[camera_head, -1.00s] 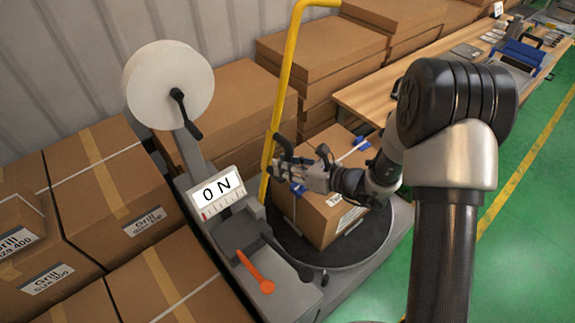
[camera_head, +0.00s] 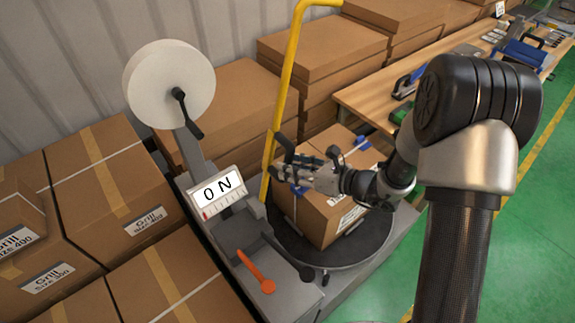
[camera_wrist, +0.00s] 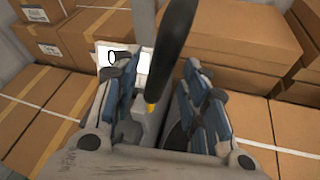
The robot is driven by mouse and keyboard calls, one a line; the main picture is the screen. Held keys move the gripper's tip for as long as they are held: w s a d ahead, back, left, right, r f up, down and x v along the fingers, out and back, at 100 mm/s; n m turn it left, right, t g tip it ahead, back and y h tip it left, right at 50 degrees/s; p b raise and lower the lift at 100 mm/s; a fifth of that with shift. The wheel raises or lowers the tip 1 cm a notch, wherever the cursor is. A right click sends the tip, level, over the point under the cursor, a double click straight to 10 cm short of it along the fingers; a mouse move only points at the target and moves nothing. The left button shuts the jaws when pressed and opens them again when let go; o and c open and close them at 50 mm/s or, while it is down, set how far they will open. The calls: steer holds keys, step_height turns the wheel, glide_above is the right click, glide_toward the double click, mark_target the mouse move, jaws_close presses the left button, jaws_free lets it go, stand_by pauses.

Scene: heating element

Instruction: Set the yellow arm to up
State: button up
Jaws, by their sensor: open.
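The yellow arm (camera_head: 287,75) is a bent yellow bar standing upright beside the boxed turntable in the head view. Its lower end is partly hidden near my gripper (camera_head: 284,165). My gripper is open and close beside this lower part. In the wrist view a long black handle (camera_wrist: 174,50) runs between the spread blue-grey fingers of my gripper (camera_wrist: 160,75). A small yellow bit (camera_wrist: 151,106) shows at the handle's lower end. I cannot tell whether the fingers touch the handle.
A carton (camera_head: 325,215) sits on the dark round turntable (camera_head: 345,248). A display (camera_head: 217,193) reads ON, with an orange lever (camera_head: 257,272) below. A white roll (camera_head: 165,85) stands behind. Stacked cartons (camera_head: 110,180) fill the left. Green floor at right is clear.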

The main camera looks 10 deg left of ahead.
steer(key=v, duration=0.9)
steer(key=shift+s+d, duration=0.2)
steer(key=shift+d, duration=0.05)
steer(key=shift+r, duration=0.15)
steer(key=s+a+r+n+g+h+b, duration=0.1)
steer(key=s+r+n+g+h+b, duration=0.15)
steer(key=s+n, duration=0.5)
steer(key=s+a+r+n+g+h+b, duration=0.1)
steer(key=s+a+r+n+g+b, duration=0.1)
steer(key=s+n+g, duration=0.4)
steer(key=s+d+r+n+t+h+b, duration=0.1)
steer(key=s+d+n+t+h+b, duration=0.3)
steer(key=s+d+n+h, duration=0.5)
steer(key=shift+s+d+n+t, duration=0.65)
steer(key=shift+d+n+t, duration=0.6)
steer(key=shift+d+n, duration=0.85)
steer(key=shift+r, duration=0.1)
